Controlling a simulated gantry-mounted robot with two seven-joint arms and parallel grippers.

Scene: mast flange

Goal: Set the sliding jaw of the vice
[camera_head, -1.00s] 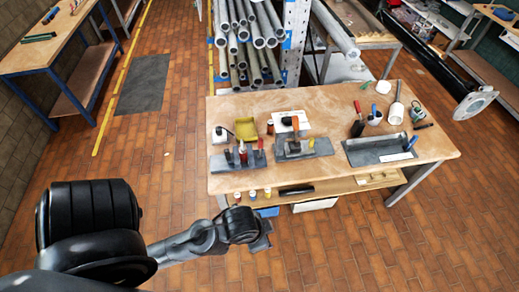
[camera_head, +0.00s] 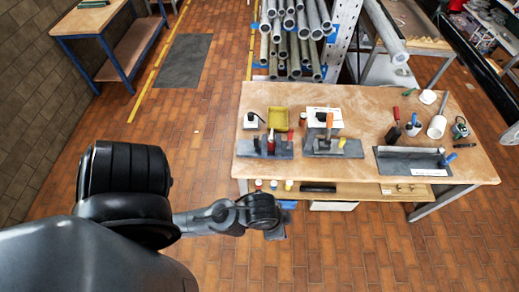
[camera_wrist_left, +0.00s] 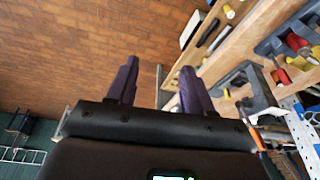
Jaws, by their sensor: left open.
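A grey fixture (camera_head: 320,146) with an upright orange-handled part (camera_head: 329,122) sits mid-bench; it may be the vice, but its sliding jaw is too small to make out. My left gripper (camera_head: 279,232) is in front of the workbench (camera_head: 370,110), below the left part of its front edge in the picture and apart from the fixture. In the left wrist view my left gripper (camera_wrist_left: 157,82) has its two dark fingers spread with nothing between them. A dark grey block (camera_wrist_left: 256,88) lies to the right of the fingers there. My right gripper is not in view.
A grey tray of bottles (camera_head: 264,148) stands left on the bench, another grey tray (camera_head: 405,160) right. A lower shelf (camera_head: 350,191) holds small items under the top. Racked pipes (camera_head: 292,40) stand behind.

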